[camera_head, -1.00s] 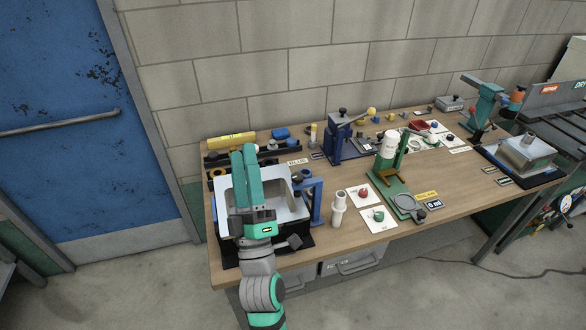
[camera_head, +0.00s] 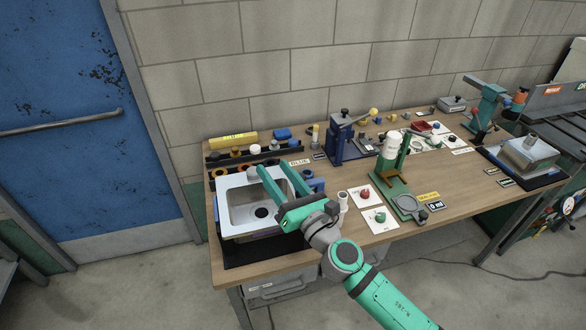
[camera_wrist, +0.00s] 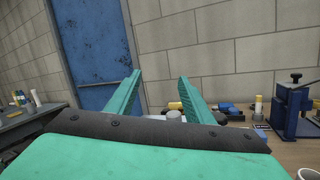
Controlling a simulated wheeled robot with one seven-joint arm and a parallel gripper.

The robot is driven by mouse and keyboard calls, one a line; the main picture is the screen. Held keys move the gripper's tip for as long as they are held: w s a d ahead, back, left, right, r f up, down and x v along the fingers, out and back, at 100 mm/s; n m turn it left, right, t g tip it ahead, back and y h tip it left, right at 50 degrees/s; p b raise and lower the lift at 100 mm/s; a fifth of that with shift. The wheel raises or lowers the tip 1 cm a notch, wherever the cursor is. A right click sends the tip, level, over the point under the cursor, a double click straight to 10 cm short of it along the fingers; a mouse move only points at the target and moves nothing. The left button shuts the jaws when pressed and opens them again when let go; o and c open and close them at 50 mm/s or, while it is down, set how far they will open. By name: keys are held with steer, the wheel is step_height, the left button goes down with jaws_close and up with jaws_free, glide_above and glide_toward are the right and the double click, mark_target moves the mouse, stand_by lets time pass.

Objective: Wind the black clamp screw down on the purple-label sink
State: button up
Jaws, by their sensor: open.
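A light metal sink (camera_head: 228,185) with a round drain hole stands on a black mat at the left of the bench. A second metal sink (camera_head: 508,152) stands on a mat at the far right. I cannot make out a purple label on either. A blue clamp post (camera_head: 317,184) is at the left sink's right edge, partly behind my gripper. I cannot pick out its black screw now. My gripper (camera_head: 272,168) is open over the left sink, coming in from the right. Its spread, empty teal fingers also show in the wrist view (camera_wrist: 160,76).
A black rack (camera_head: 230,166) with orange and white rings lies behind the left sink. A white bottle (camera_head: 343,199) stands close to my gripper. A blue fixture (camera_head: 345,138) and a green stand (camera_head: 393,168) are further right. Bare wood lies at the bench's front middle.

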mark_target(305, 179)
steer(key=d+f+h, duration=0.1)
steer(key=d+f, duration=0.1)
steer(key=d, duration=0.1)
steer(key=d+f+n+h, duration=0.1)
steer(key=d+f, duration=0.1)
steer(key=d+f+n+g+h, duration=0.1)
steer(key=d+f, duration=0.2)
steer(key=shift+d, duration=0.35)
steer(key=x, duration=0.4)
steer(key=d+x, duration=0.1)
steer(key=x, duration=0.1)
steer(key=shift+w, duration=0.3)
steer(key=shift+n, duration=0.3)
steer(key=w+a, duration=0.3)
steer(key=shift+w+a, duration=0.15)
steer(key=shift+a, duration=0.1)
steer(key=shift+w, duration=0.2)
steer(key=shift+w+d, duration=0.1)
steer(key=shift+d, duration=0.05)
steer(key=shift+d, duration=0.1)
steer(key=shift+c, duration=0.3)
steer(key=shift+w, duration=0.1)
steer(key=c, duration=1)
